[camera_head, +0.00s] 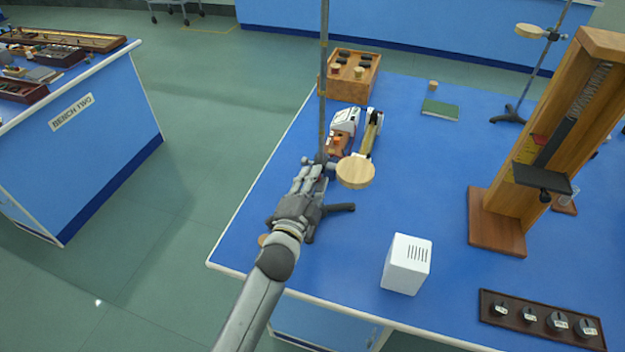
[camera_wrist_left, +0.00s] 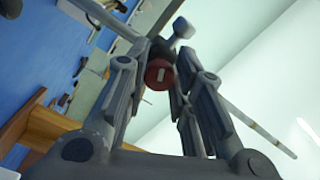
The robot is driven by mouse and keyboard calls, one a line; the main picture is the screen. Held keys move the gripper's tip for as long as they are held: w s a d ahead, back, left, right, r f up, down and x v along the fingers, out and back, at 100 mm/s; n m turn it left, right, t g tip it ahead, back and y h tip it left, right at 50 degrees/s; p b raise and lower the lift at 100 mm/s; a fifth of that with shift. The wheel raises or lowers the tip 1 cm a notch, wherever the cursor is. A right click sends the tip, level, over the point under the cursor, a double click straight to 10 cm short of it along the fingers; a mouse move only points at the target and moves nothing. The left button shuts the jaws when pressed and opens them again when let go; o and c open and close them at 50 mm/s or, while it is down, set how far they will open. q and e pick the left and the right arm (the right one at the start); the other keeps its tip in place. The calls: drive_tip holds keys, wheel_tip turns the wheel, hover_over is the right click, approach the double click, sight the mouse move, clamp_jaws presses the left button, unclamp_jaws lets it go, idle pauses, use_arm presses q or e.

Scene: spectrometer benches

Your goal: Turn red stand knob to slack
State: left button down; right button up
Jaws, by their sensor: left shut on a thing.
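The red stand knob (camera_wrist_left: 160,73) shows in the left wrist view as a dark red round face with a pale mark. It sits between the fingertips of my left gripper (camera_wrist_left: 156,64), which is shut on it. In the head view, my left gripper (camera_head: 317,165) reaches the upright grey stand rod (camera_head: 323,80) near the bench's left edge, and its fingers hide the knob there. A round wooden disc (camera_head: 355,173) is just right of the fingertips. My right gripper is not in view.
Behind the disc stand a white-and-orange device (camera_head: 343,122) and a wooden box (camera_head: 350,78). A white box (camera_head: 406,264), a tall wooden frame (camera_head: 497,218) and a tray of weights (camera_head: 541,320) are to the right. The middle of the blue bench is clear.

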use_arm(q)
drive_tip(key=shift+n, duration=0.5)
drive_tip(key=c, duration=1.2)
unclamp_jaws()
drive_tip(key=shift+c, duration=0.2)
drive_tip(key=v, duration=1.2)
